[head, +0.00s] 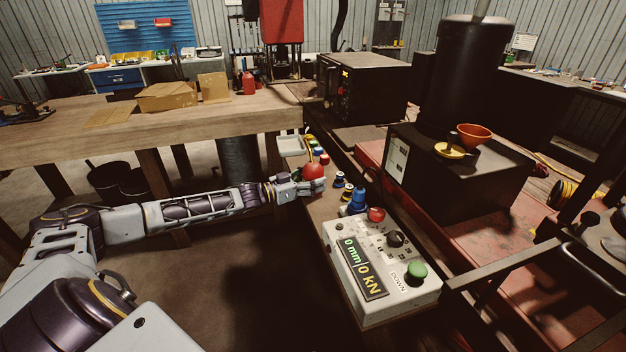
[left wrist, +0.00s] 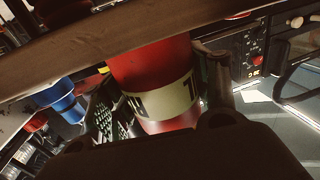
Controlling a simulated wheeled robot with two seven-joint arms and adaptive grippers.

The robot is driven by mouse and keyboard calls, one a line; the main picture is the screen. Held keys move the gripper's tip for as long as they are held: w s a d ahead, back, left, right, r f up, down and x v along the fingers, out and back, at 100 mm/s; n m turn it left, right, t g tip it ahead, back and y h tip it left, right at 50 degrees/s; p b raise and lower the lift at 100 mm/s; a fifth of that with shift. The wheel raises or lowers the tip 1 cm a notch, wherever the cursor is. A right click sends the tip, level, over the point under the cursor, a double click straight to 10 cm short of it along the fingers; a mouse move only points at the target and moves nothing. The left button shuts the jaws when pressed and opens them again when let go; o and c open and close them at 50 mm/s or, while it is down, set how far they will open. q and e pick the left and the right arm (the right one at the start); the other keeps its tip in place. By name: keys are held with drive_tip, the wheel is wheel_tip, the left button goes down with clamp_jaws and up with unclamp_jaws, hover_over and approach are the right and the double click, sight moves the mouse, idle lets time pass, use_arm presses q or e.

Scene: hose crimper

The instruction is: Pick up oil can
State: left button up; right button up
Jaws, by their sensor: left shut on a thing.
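The oil can is red and shows as a small rounded red shape (head: 313,170) at the end of my left arm in the head view. In the left wrist view the red can (left wrist: 152,62) has a cream label band and stands between the two fingers. My left gripper (head: 311,186) is shut on the can, with a finger on each side of it in the left wrist view (left wrist: 160,100). The can's lower part is hidden by the gripper in the head view. I cannot tell whether the can is off the surface. My right gripper is not in view.
Small blue bottles (head: 357,200) and colored caps stand on the narrow shelf near the can. A control box (head: 385,265) with a green button lies in front of them. A wooden workbench (head: 120,130) is behind my left arm, and a black machine (head: 460,180) stands at right.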

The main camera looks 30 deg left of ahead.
sight(313, 163)
use_arm(q)
drive_tip(key=shift+r, duration=0.5)
wheel_tip(313, 163, up, 8)
drive_tip(key=shift+f+p, duration=0.15)
drive_tip(key=shift+p, duration=0.4)
drive_tip(key=shift+r, duration=0.75)
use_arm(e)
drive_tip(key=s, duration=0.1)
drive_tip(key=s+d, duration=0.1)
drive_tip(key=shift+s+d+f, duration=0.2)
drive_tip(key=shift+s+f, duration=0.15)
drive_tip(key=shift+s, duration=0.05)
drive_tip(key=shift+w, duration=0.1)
